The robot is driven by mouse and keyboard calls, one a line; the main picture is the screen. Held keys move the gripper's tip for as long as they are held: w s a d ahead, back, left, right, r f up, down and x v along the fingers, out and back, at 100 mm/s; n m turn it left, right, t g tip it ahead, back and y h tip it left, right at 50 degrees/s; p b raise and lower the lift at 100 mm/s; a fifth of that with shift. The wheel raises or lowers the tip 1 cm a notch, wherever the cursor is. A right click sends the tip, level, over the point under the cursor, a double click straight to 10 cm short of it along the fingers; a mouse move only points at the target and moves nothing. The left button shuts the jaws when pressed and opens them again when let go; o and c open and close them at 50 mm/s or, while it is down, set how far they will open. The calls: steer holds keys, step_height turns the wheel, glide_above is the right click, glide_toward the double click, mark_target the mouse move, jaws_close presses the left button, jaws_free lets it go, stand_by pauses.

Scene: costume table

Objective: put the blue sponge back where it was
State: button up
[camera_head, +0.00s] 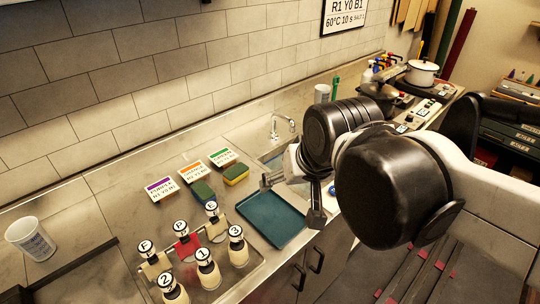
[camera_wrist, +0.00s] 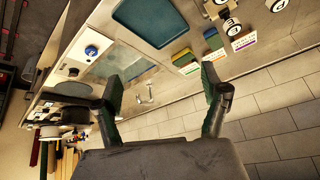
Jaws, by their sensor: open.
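The flat teal tray (camera_head: 270,216) is empty. My gripper (camera_head: 291,200) is open and empty above the tray and sink side, right of the sponges; its spread fingers show in the wrist view (camera_wrist: 162,76).
Several labelled bottles (camera_head: 206,265) stand in front of the cards, left of the tray. A sink with a tap (camera_head: 283,124) lies behind my gripper. A white cup (camera_head: 30,239) stands at the far left. A pot (camera_head: 421,73) stands at the back right.

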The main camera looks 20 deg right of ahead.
steer(key=shift+s+d+f+n+t, duration=0.15)
steer(key=shift+s+d+f+n, duration=0.1)
steer(key=shift+s, duration=0.25)
steer(key=shift+s+d+f+n+t, duration=0.1)
steer(key=shift+s+d+f+n, duration=0.15)
steer(key=shift+s, duration=0.3)
steer(key=shift+s+d+f+n+t, duration=0.1)
steer(key=shift+s+f+n+t, duration=0.15)
steer(key=shift+s, duration=0.25)
steer(key=shift+f, duration=0.15)
step_height(320, 180, down, 4)
steer(key=b, duration=0.4)
